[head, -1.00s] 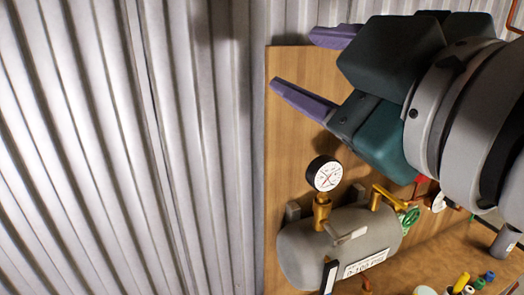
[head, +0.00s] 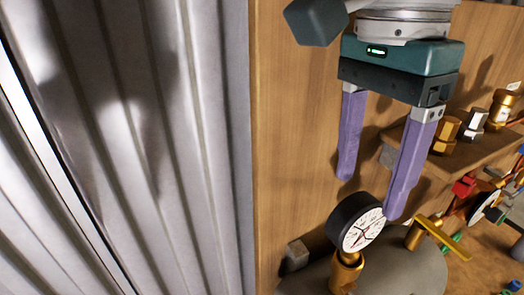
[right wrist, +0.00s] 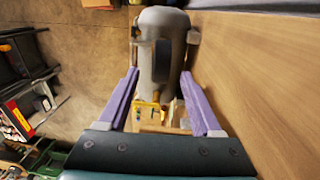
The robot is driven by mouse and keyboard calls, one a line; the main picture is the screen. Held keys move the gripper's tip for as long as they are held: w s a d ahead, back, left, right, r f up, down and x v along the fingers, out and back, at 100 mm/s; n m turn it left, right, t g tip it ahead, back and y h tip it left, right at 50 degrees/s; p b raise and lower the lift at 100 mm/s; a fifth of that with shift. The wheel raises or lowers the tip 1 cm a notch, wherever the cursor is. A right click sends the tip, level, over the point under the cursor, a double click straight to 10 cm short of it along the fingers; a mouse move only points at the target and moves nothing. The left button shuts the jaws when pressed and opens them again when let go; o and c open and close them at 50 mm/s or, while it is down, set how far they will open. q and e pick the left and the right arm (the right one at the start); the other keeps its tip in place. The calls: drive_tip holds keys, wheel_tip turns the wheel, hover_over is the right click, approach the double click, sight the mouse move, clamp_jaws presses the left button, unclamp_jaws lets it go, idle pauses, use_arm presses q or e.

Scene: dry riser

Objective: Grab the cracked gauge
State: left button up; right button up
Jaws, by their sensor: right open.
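The cracked gauge (head: 357,222) shows in the head view, low and right of centre. It has a black round case and a white face with dark and red lines across it. It stands on a brass fitting (head: 346,272) on top of the grey tank (head: 415,270). My right gripper (head: 369,197) is open, its two purple fingers pointing down just above the gauge. The fingers look empty, and I cannot tell whether one touches the case. In the right wrist view the open fingers (right wrist: 158,72) lie on either side of the tank (right wrist: 177,25). My left gripper is not in view.
A wooden board (head: 300,120) stands behind the tank. To the right, a wooden shelf (head: 455,165) carries brass fittings (head: 447,130). A yellow handle (head: 440,238) sits close right of the gauge. Corrugated metal wall (head: 120,150) fills the left side, with free room before it.

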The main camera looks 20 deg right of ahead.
sight(354, 238)
drive_tip(key=f+b, duration=0.1)
drive_tip(key=f, duration=0.2)
drive_tip(key=f+b, duration=0.2)
drive_tip(key=f, duration=0.1)
drive_tip(key=f+b, duration=0.1)
drive_tip(key=f, duration=0.2)
drive_tip(key=shift+s+f, duration=0.15)
drive_tip(key=shift+s, duration=0.1)
clamp_jaws()
idle(0.4)
